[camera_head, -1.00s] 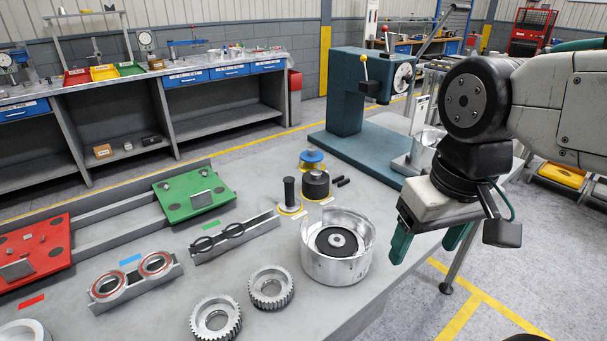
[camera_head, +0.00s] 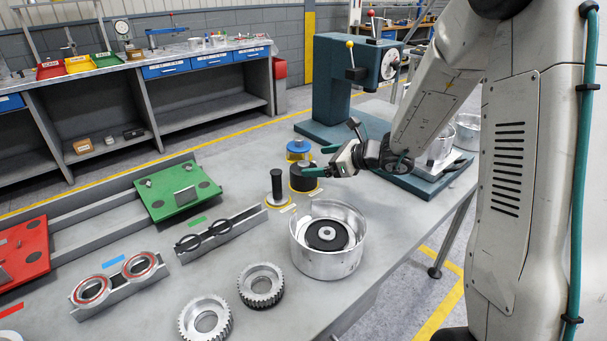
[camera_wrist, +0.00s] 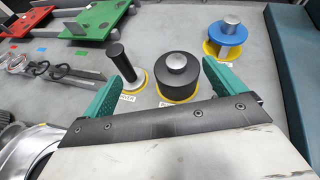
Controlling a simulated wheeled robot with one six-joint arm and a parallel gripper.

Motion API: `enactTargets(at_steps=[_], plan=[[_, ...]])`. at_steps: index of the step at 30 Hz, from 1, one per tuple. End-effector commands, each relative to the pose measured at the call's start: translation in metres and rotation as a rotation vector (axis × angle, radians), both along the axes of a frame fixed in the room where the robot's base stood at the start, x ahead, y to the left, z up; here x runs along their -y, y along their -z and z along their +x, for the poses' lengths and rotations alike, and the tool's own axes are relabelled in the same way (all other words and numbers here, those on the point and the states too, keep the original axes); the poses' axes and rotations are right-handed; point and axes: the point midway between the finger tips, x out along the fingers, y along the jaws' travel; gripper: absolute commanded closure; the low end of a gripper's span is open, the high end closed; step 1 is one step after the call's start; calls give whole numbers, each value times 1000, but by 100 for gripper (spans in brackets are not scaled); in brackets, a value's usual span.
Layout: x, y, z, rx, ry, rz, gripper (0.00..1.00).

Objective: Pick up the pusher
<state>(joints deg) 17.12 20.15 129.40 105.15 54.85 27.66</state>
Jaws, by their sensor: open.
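The pusher appears to be the squat black cylinder with a metal knob (camera_wrist: 177,72), standing upright on a yellow ring; its partly hidden label seems to start with P. In the head view the same black cylinder (camera_head: 303,181) is partly covered by my gripper (camera_head: 322,161). In the wrist view my gripper (camera_wrist: 162,70) is open, with teal fingers spread left and right. The cylinder shows between and beyond the fingers, and nothing is held. I cannot tell whether a finger touches it.
A black-handled tool (camera_wrist: 118,62) stands close left of the cylinder, and a blue flanged piece (camera_wrist: 228,35) stands behind right. A metal housing (camera_head: 328,255) sits in front. A teal press (camera_head: 345,85) stands behind. Gears (camera_head: 261,286) lie at the front.

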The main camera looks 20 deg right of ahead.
Motion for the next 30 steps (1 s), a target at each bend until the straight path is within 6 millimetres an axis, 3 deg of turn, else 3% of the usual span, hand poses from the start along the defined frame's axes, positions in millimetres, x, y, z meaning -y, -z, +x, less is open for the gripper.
enactTargets(at_steps=[5, 23, 30], plan=[[16, 20, 16, -42, 101, 56, 5], [-25, 46, 66, -42, 103, 59, 5], [-27, 47, 69, -41, 106, 58, 5]])
